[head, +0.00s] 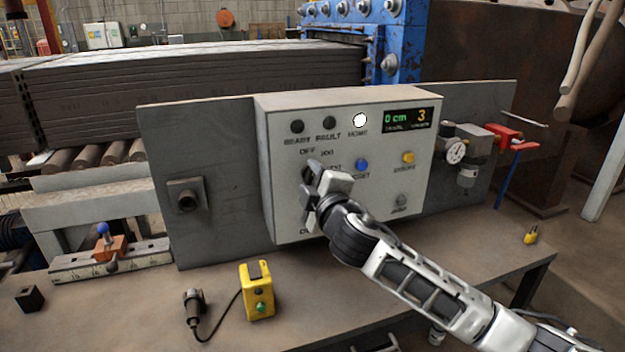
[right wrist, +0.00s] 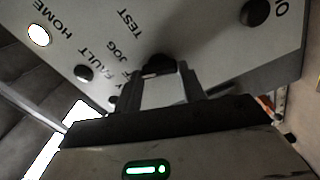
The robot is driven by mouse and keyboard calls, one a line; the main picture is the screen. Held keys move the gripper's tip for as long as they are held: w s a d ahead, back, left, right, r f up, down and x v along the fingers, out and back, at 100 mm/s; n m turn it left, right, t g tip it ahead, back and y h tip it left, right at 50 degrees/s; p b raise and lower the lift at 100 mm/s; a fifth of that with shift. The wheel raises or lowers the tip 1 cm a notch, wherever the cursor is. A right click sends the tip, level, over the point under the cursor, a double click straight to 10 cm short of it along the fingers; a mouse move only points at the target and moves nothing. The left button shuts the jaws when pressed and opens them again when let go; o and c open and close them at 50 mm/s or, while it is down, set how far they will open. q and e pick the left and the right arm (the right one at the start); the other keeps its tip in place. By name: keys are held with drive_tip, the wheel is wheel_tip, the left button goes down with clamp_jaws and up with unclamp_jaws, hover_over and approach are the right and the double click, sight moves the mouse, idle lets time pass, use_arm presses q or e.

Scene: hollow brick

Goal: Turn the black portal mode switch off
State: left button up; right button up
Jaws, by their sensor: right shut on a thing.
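The black portal mode switch (right wrist: 160,65) is on the light grey control box (head: 285,215). In the right wrist view it sits between my fingertips, with "JOG" and "TEST" printed near it. In the head view my gripper covers most of it, below the printed "OFF". My right gripper (head: 313,185) is at the box front and shut on the switch; it also shows in the right wrist view (right wrist: 162,85). I cannot tell which position the switch points to. My left gripper is not in view.
The white home lamp (head: 360,120) is lit beside two dark lamps. A blue button (head: 362,165), a yellow button (head: 408,157) and a display (head: 407,117) are to the right. A yellow button box (head: 257,290) stands on the bench (head: 400,330). A gauge (head: 456,152) is right of the box.

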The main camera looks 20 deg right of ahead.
drive_tip(key=n, duration=0.3)
drive_tip(key=shift+f+n, duration=0.1)
drive_tip(key=shift+n, duration=0.4)
drive_tip(key=o, duration=1)
drive_tip(key=s+b, duration=0.1)
drive_tip(key=s, duration=0.9)
drive_tip(key=s+b, duration=0.1)
drive_tip(key=s, duration=0.5)
drive_tip(key=shift+d+b, duration=0.25)
drive_tip(key=shift+b, duration=0.05)
